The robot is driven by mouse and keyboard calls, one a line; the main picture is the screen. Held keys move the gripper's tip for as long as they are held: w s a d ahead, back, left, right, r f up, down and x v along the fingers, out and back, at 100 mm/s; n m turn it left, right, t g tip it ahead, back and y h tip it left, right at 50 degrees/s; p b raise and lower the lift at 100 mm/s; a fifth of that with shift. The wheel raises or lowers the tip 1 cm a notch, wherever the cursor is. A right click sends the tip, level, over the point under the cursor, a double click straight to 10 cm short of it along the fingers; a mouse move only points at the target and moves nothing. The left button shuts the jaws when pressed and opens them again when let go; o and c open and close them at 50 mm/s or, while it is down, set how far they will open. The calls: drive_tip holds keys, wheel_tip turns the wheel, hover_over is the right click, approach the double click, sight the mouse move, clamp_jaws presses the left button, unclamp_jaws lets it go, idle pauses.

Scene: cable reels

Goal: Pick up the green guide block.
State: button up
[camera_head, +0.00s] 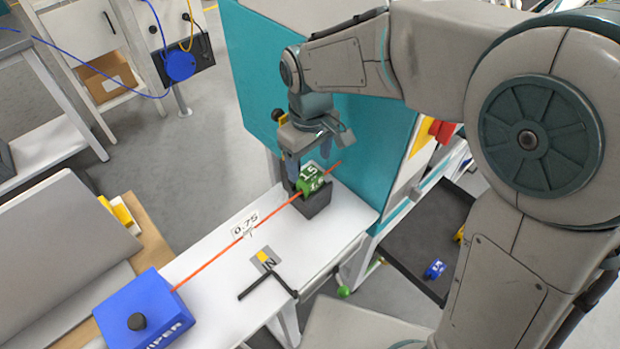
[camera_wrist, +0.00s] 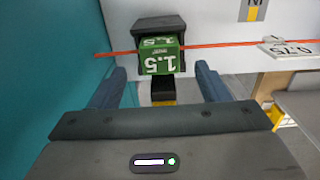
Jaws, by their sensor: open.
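The green guide block (camera_head: 311,179), marked 1.5, sits in a dark grey holder (camera_head: 317,203) on the white bench. It also shows in the wrist view (camera_wrist: 159,57), with the holder (camera_wrist: 158,24) behind it. A red cable (camera_head: 222,248) runs along the bench and meets the block; how it passes the block is unclear. My gripper (camera_head: 305,165) is beside the block in the head view, fingers pointing down. In the wrist view my gripper (camera_wrist: 163,88) is open and empty, its two blue-grey fingers spread to either side, with the block between and beyond them.
A blue box (camera_head: 143,312) with a black knob stands at the bench's near left end. A 0.75 label (camera_head: 245,224) and a black bent handle (camera_head: 270,286) lie along the bench. A teal panel (camera_head: 262,85) rises close behind my gripper.

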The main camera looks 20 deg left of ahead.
sight(310, 174)
drive_tip(key=shift+f, duration=1.6)
drive_tip(key=shift+s, duration=0.1)
drive_tip(key=c, duration=1.1)
drive_tip(key=shift+r, duration=0.1)
